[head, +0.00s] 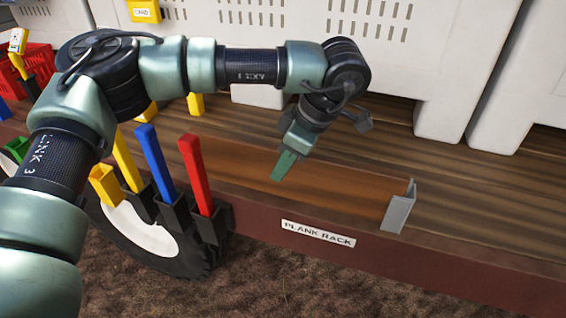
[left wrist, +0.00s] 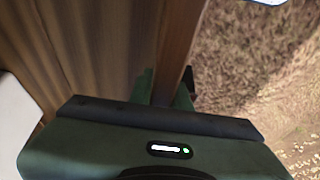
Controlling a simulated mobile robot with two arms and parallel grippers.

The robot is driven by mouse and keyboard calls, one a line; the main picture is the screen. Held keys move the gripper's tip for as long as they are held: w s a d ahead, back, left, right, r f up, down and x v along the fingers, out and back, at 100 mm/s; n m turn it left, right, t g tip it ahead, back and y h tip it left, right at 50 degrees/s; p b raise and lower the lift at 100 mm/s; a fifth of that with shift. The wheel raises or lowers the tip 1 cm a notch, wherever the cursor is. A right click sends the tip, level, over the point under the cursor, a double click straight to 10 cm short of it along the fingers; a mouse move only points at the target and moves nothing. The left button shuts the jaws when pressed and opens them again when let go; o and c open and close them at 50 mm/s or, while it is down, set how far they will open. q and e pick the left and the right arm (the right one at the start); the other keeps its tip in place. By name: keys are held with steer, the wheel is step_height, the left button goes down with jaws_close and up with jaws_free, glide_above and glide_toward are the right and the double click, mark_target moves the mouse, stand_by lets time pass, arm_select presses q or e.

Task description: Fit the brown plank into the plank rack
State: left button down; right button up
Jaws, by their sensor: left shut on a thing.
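The brown plank (head: 335,190) stands along the front edge of the wooden deck, its broad orange-brown face toward me. Its right end is at the grey metal bracket (head: 400,208) of the plank rack; I cannot tell whether it is fully seated there. Its left end is hidden behind the coloured handles. My left gripper (head: 284,165) reaches down to the plank's upper edge and is shut on it. In the left wrist view the plank (left wrist: 180,50) runs up between the fingers of the gripper (left wrist: 165,90). My right gripper is not in view.
A "PLANK RACK" label (head: 318,233) is on the deck's front side. Red (head: 195,170), blue (head: 155,165) and yellow (head: 126,160) handles stand in dark holders above a wheel (head: 190,255) at left. White slotted crates (head: 420,60) stand behind. The deck right of the bracket is clear.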

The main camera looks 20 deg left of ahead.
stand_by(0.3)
arm_select(q)
steer(key=c, duration=1.2)
jaws_free()
steer(key=shift+c, duration=0.2)
